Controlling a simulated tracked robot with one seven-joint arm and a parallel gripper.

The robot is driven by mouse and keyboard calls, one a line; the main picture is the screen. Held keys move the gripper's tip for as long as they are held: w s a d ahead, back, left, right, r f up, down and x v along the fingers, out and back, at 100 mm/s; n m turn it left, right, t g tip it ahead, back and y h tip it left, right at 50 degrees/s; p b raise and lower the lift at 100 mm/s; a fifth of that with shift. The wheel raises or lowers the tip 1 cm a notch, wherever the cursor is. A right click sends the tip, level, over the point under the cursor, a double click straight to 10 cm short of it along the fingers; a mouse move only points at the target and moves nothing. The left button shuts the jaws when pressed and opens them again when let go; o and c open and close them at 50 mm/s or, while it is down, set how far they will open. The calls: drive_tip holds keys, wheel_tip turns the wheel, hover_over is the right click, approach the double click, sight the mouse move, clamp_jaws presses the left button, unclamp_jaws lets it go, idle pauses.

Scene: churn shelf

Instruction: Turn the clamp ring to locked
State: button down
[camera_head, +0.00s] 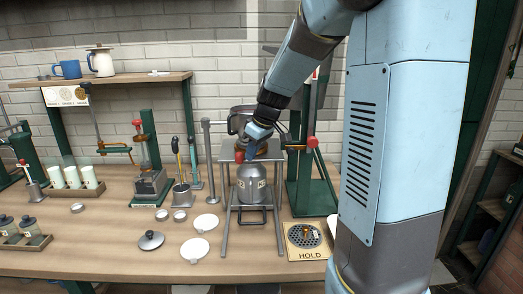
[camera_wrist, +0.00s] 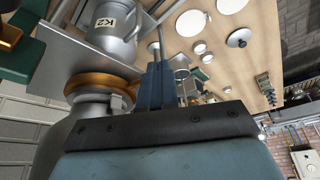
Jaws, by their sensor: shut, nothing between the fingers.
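The clamp ring is an orange-brown band (camera_head: 262,152) around the neck of a grey metal vessel, just above the stand's plate. It shows larger in the wrist view (camera_wrist: 98,82), with a light grey block beside it on the vessel's neck. My gripper (camera_head: 247,147) is shut and empty. In the wrist view its dark blue fingers (camera_wrist: 160,75) are together, just right of the ring; I cannot tell whether they touch it. In the head view the gripper and wrist hide part of the ring and vessel. No lock mark is readable.
A grey can (camera_head: 250,184) stands under the metal stand (camera_head: 224,215). A green press frame (camera_head: 308,190) with a red knob stands close to the right. A HOLD tray (camera_head: 307,254) lies front right. White discs (camera_head: 195,250) and a lid lie left. The front bench edge is mostly clear.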

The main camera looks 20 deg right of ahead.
drive_tip(key=shift+w+a, duration=0.4)
drive_tip(key=shift+w, duration=0.1)
drive_tip(key=shift+w+a, duration=0.2)
drive_tip(key=shift+a, duration=0.3)
drive_tip(key=shift+w+a, duration=0.2)
drive_tip(key=shift+a, duration=0.3)
drive_tip(key=shift+s, duration=0.1)
approach(239, 157)
drive_tip(key=s, duration=0.1)
drive_tip(key=s+d+r, duration=0.1)
drive_tip(key=s, duration=0.1)
drive_tip(key=s+d+r, duration=0.1)
drive_tip(key=shift+s+d+r, duration=0.25)
drive_tip(key=shift+s, duration=0.1)
